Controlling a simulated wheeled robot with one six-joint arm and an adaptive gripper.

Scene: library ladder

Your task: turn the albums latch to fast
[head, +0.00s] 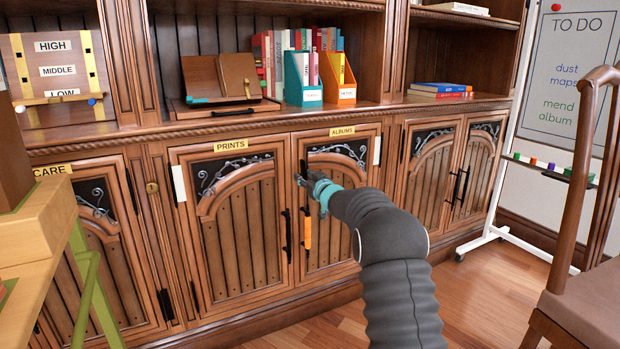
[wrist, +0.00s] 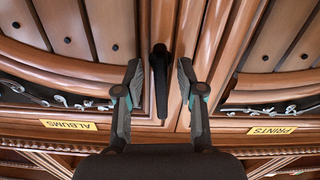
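The albums latch (wrist: 158,85) is a small black bar at the seam between the prints and albums doors. In the wrist view it stands upright, in line with the seam. My gripper (wrist: 160,88) is open, with one finger on each side of the latch and a visible gap to both. In the head view the latch (head: 303,168) shows as a dark piece just above my gripper (head: 308,184), which partly covers that spot. The albums door (head: 340,220) and the prints door (head: 240,240) look closed. Any fast marking cannot be made out.
A black handle (head: 288,236) and an orange-and-black handle (head: 307,232) hang below on the two doors. The counter above holds book bins (head: 303,90) and a book stand (head: 220,80). A chair (head: 575,290) stands at right, a wooden table (head: 40,240) at left.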

